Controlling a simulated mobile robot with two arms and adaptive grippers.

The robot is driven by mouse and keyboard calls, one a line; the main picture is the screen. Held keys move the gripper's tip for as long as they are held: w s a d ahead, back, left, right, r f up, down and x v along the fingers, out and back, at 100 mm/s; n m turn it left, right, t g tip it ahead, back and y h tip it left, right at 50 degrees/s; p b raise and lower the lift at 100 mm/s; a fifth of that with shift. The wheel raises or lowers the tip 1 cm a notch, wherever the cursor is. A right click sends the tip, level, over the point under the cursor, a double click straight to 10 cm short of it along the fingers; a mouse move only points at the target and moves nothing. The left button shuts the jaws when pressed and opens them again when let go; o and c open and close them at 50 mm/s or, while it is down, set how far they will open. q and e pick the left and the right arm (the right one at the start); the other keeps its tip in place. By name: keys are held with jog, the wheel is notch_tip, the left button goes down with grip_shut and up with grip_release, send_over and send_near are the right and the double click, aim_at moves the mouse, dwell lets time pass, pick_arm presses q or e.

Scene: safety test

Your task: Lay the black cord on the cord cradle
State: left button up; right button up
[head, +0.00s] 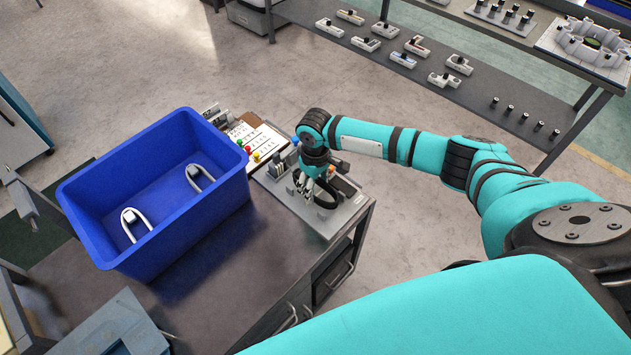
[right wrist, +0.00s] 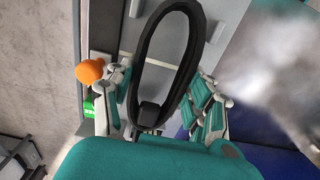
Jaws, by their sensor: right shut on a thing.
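The black cord (head: 327,195) is a closed loop at my right gripper (head: 313,183), over a grey board (head: 333,222) at the table's right end. In the right wrist view the cord (right wrist: 191,55) stretches away from between the fingers of my right gripper (right wrist: 160,105), with a dark block at its near end. My right gripper is shut on the cord. I cannot tell whether the cord touches the board. I cannot pick out the cord cradle for certain; the arm hides part of the board. My left gripper is not in view.
A blue bin (head: 165,232) with two white U-shaped pieces stands left of the board. A white sheet with coloured knobs (head: 257,156) lies behind. An orange knob (right wrist: 90,71) is close beside the right gripper. Bare dark tabletop (head: 250,265) lies in front.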

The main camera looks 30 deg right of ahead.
jog(key=shift+f, duration=0.75)
jog(key=o, duration=1.3)
